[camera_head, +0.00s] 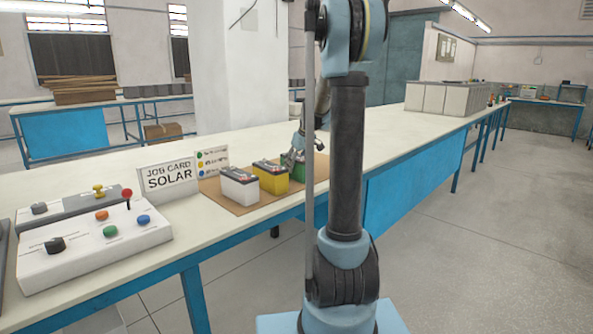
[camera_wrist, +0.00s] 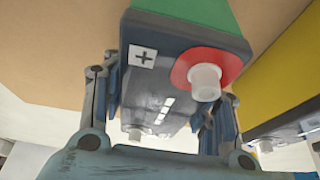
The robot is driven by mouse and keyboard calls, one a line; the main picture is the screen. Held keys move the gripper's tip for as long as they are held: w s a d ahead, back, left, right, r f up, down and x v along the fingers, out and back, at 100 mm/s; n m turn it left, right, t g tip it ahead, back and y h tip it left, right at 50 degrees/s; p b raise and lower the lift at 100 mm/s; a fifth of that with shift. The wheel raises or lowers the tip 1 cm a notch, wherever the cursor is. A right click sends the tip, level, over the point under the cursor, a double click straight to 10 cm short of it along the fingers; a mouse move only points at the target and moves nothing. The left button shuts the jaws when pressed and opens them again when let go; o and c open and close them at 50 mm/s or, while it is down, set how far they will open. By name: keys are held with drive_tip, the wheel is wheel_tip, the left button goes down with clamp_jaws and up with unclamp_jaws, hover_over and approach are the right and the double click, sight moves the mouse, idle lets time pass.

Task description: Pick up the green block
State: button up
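The green block (camera_head: 299,171) is a battery with a dark top, standing at the right end of a short row on a brown mat (camera_head: 213,187). In the wrist view the green block (camera_wrist: 170,75) is close, showing its dark top, a plus label, a red ring with a white post, and some green side. My gripper (camera_wrist: 168,105) has one finger on each side of the block's top. In the head view my gripper (camera_head: 293,155) is over the block and partly hides it. Whether the fingers press on it cannot be told.
A yellow battery (camera_head: 269,177) stands just left of the green block, and a white one (camera_head: 239,188) further left. A "JOB CARD SOLAR" sign (camera_head: 168,176) and a control box (camera_head: 95,240) with knobs are to the left.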

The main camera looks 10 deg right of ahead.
clamp_jaws()
drive_tip(key=shift+r, duration=0.1)
wheel_tip(320, 180, up, 18)
idle(0.6)
